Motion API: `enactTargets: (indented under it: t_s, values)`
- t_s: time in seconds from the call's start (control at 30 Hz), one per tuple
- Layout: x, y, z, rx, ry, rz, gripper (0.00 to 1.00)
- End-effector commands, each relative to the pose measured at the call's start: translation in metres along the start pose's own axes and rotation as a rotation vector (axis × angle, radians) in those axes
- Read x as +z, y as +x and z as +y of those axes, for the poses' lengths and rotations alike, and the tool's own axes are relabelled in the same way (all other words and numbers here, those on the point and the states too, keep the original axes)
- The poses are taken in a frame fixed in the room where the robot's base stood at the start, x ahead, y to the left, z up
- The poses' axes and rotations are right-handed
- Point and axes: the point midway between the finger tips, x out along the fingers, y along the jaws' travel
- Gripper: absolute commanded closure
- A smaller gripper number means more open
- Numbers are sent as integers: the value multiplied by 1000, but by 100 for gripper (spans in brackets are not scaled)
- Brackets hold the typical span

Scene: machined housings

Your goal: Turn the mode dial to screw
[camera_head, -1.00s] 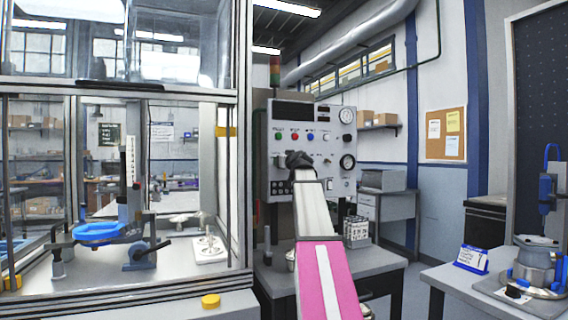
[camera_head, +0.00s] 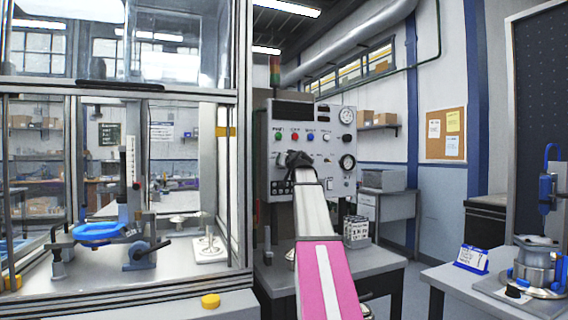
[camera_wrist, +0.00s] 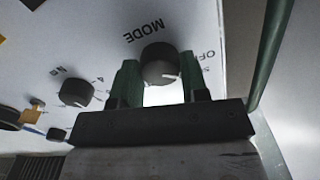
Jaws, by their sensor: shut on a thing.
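The mode dial (camera_wrist: 160,62) is a dark round knob on a pale panel, under the word MODE, which reads upside down in the wrist view. A pale mark shows on the dial's lower right edge. Lettering that looks like OFF stands to its right, partly cut off by a finger. My gripper (camera_wrist: 160,80) has its two green fingers on either side of the dial, shut on it. In the head view my gripper (camera_head: 299,160) is at the front of the grey control panel (camera_head: 342,185) and hides the dial.
A second dark knob (camera_wrist: 76,92) sits left of my fingers in the wrist view. A glazed enclosure (camera_head: 240,130) stands close on the left. A table (camera_head: 440,275) with a fixture is at right.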

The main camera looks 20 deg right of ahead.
Motion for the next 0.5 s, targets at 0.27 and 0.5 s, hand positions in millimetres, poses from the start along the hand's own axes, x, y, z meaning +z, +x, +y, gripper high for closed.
enactTargets:
  t_s: [0.27, 0.5]
  values:
    - [0, 0, 0, 0, 237, 0, 83]
    - [0, 0, 0, 0, 408, 0, 83]
